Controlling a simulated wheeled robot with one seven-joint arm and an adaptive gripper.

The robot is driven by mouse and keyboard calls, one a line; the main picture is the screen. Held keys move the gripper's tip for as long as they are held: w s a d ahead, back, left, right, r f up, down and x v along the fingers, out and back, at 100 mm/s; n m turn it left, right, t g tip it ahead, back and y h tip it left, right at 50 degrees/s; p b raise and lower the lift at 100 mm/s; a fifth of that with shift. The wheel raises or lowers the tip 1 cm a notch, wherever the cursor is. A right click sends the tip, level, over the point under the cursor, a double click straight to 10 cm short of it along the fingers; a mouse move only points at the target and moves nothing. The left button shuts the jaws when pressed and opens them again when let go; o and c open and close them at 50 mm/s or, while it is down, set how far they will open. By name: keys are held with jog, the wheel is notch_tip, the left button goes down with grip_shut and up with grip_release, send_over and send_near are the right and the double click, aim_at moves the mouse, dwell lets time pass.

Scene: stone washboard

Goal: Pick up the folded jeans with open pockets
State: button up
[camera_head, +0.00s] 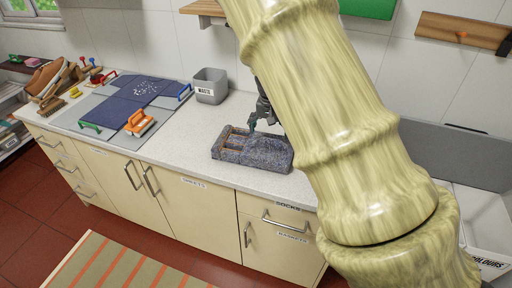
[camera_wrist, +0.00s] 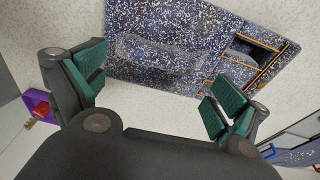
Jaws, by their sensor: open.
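The folded jeans (camera_head: 262,153) are a thick, blue-grey speckled block lying on the pale worktop near its front edge. Orange-edged open pockets are at their left end in the head view. In the wrist view the jeans (camera_wrist: 165,55) fill the upper middle, with the pocket openings at the right. My gripper (camera_head: 262,122) is above the rear of the jeans, pointing down, partly hidden behind my arm. In the wrist view my gripper (camera_wrist: 157,88) is open, its green finger pads wide apart with nothing between them. I cannot tell the exact height gap.
A grey waste bin (camera_head: 210,86) stands behind and left of the jeans. Further left is a dark blue panel (camera_head: 128,96) on a grey mat, with an orange brush (camera_head: 139,122). Wooden items (camera_head: 55,80) crowd the far left. The worktop left of the jeans is clear.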

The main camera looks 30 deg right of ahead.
aim_at(270, 139)
jog(key=shift+f+p, duration=0.7)
jog(key=shift+f, duration=0.15)
jog(key=shift+w+d+f+p, duration=0.15)
jog(key=shift+f+p, duration=0.2)
jog(key=shift+f, duration=0.6)
jog(key=shift+w+d+f+p, duration=0.1)
jog(key=shift+f+p, duration=0.25)
jog(key=shift+f, duration=0.55)
jog(key=c, duration=2.1)
jog(key=shift+r, duration=0.15)
jog(key=shift+w+r+b, duration=0.1)
jog(key=shift+r+b, duration=0.55)
jog(key=shift+s+r+b, duration=0.25)
jog(key=shift+r+b, duration=0.1)
jog(key=shift+r, duration=0.1)
jog(key=shift+s+r+b, duration=0.2)
jog(key=shift+r+b, duration=0.15)
jog(key=shift+r, duration=0.1)
jog(key=s+a+b, duration=0.1)
jog(key=s, duration=0.4)
jog(key=s+r+b, duration=0.1)
jog(key=s+b, duration=0.1)
jog(key=s, duration=0.3)
jog(key=s+a+b, duration=0.1)
jog(key=s+b, duration=0.1)
jog(key=s, duration=0.3)
jog(key=shift+a+r, duration=0.3)
jog(key=shift+r, duration=0.05)
